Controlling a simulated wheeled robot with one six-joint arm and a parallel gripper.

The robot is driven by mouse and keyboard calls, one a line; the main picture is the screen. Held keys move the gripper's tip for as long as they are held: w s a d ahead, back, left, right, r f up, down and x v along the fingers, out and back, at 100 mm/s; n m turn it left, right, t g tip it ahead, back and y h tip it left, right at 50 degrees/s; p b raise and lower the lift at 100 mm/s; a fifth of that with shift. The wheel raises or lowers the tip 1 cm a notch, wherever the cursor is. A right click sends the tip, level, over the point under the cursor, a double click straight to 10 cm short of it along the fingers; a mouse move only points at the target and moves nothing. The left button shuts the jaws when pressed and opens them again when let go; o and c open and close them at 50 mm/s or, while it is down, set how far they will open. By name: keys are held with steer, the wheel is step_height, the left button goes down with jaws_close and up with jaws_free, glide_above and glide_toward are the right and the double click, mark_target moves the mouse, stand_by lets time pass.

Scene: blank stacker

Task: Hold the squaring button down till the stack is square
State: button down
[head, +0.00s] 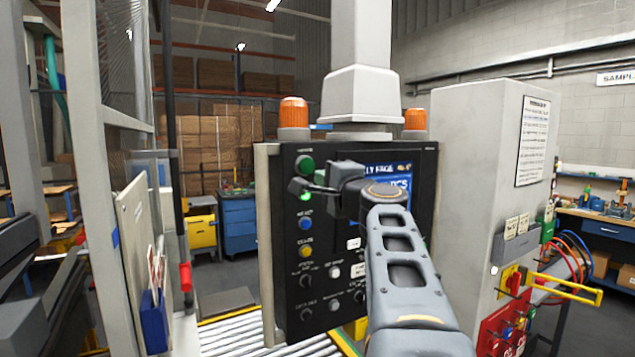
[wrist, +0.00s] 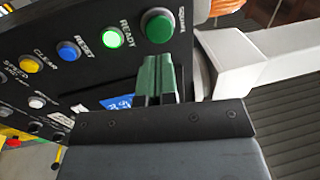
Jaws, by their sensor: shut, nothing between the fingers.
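The black control panel (head: 345,320) faces me. The button's face is uncovered in the wrist view. I cannot tell whether the fingertips touch the panel. No stack is clearly visible.
Below are a blue RESET button (head: 305,223), a yellow CLEAR button (head: 306,252) and several knobs. The screen (head: 400,183) is partly behind my arm. Orange beacons (head: 293,112) top the panel. A grey cabinet (head: 480,150) stands right, a roller conveyor (head: 235,340) below left.

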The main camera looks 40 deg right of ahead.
steer(key=d+b+v, duration=0.1)
steer(key=v, duration=0.5)
steer(key=shift+a+b, duration=0.3)
steer(key=shift+b, duration=0.05)
steer(key=a+f+n+g+y, duration=0.1)
steer(key=a+f+n+g, duration=0.3)
steer(key=f, duration=0.9)
steer(key=a+f+n+g+y, duration=0.15)
steer(key=f+n+g, duration=0.35)
steer(key=f, duration=0.7)
steer(key=s+a+f+n+g, duration=0.3)
steer(key=a+f+n, duration=0.2)
steer(key=a+f, duration=0.2)
steer(key=s+a+f+n+g, duration=0.3)
steer(key=s+a+f+n, duration=0.1)
steer(key=a+f, duration=0.4)
steer(key=shift+f+n, duration=0.3)
steer(key=shift+n, duration=0.5)
